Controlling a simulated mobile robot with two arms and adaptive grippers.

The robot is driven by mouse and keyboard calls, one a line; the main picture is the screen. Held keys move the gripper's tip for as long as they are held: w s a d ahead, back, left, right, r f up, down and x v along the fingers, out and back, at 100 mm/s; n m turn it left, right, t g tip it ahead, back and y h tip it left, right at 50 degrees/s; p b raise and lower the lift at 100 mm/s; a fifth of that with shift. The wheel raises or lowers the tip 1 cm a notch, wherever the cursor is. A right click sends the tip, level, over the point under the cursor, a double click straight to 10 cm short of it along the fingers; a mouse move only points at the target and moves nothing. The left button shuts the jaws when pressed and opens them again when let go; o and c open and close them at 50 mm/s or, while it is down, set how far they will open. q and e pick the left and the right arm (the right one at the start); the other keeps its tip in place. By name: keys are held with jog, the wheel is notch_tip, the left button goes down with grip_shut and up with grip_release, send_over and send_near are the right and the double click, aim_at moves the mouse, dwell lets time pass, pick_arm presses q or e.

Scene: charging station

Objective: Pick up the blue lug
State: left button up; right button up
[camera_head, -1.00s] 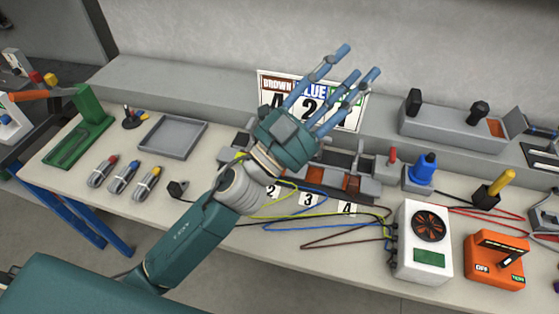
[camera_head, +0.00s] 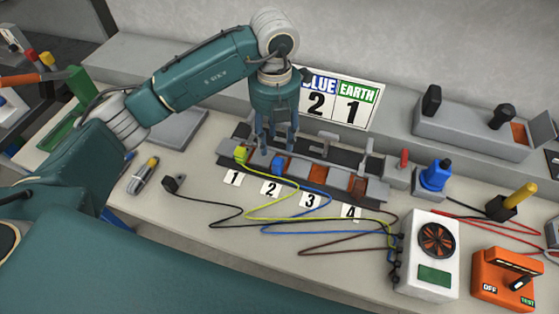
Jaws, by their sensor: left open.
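The blue lug (camera_head: 278,163) is a small blue block at the end of the blue cable, on the terminal block (camera_head: 372,190) behind the cards 2 and 3. My left gripper (camera_head: 276,147) points down just above and behind it, with its fingers spread and open. I cannot tell whether a finger touches the lug. A yellow-green lug (camera_head: 241,154) sits to the left, near card 1. My right gripper is not in view.
A sign (camera_head: 340,100) reads BLUE 2 and EARTH 1; my arm hides its left part. A white box with a fan (camera_head: 426,255), an orange tester (camera_head: 503,278) and a blue knob (camera_head: 436,175) stand to the right. Cables lie across the front of the bench.

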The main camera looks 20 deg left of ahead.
aim_at(278, 160)
pick_arm(q)
notch_tip(278, 160, down, 5)
jog(key=shift+s+r+p, duration=0.15)
jog(key=shift+p, duration=0.3)
jog(key=f, duration=0.1)
jog(key=f+p, duration=0.1)
jog(key=f, duration=0.1)
jog(key=f+p, duration=0.1)
jog(key=f, duration=0.1)
jog(key=shift+w+d, duration=0.25)
jog(key=shift+w, duration=0.1)
jog(key=shift+f, duration=0.25)
jog(key=c, duration=1)
